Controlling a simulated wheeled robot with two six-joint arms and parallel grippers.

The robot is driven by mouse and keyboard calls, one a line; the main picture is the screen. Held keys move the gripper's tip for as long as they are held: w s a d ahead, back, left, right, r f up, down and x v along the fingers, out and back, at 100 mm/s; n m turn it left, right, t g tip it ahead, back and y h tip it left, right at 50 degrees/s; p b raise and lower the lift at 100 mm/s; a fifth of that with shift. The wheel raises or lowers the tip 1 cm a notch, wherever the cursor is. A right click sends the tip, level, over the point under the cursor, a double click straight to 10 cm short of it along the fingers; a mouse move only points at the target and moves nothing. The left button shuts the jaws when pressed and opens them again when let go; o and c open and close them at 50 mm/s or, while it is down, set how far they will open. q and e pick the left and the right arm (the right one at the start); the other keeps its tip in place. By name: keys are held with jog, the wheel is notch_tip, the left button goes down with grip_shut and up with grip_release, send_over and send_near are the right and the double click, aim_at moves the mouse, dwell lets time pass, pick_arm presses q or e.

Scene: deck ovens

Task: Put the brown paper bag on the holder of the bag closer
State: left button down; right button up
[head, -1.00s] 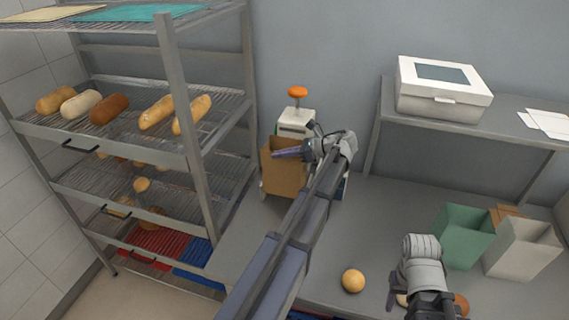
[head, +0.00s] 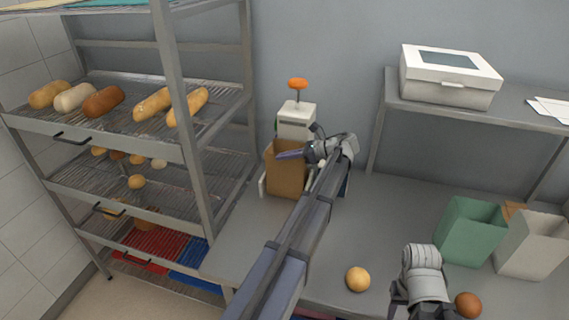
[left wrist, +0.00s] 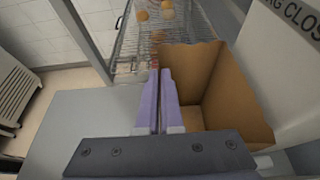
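The brown paper bag (head: 287,176) stands upright and open-topped at the front of the white bag closer (head: 297,118), which has an orange knob on top. White rails of its holder (head: 263,186) show beside the bag's base; whether the bag's bottom rests on the holder is hidden. My left gripper (head: 291,154) is at the bag's upper rim. In the left wrist view its purple fingers (left wrist: 160,98) are close together on the near wall of the bag (left wrist: 235,105), which looks empty. My right gripper (head: 421,298) hangs over the table's front; its fingertips are hidden.
A rack (head: 182,130) with loaves stands at left. A green bag (head: 470,232) and a pale bag (head: 530,245) stand at right. A yellow roll (head: 358,279) and a brown roll (head: 468,305) lie near the front edge. A white box (head: 448,85) is on the raised shelf.

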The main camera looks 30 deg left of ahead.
pick_arm(q)
jog(key=shift+w+f, duration=0.1)
pick_arm(e)
jog(key=shift+f, duration=0.15)
pick_arm(q)
jog(key=shift+f, duration=0.1)
pick_arm(e)
jog(key=shift+f, duration=0.1)
pick_arm(q)
jog(key=shift+f, duration=0.15)
jog(key=c, duration=1.1)
grip_release()
jog(key=shift+r, duration=0.3)
jog(key=p+v, duration=0.5)
jog(key=v, duration=0.7)
jog(key=shift+f, duration=0.1)
pick_arm(e)
notch_tip(320, 180, up, 5)
jog(key=shift+f, duration=0.1)
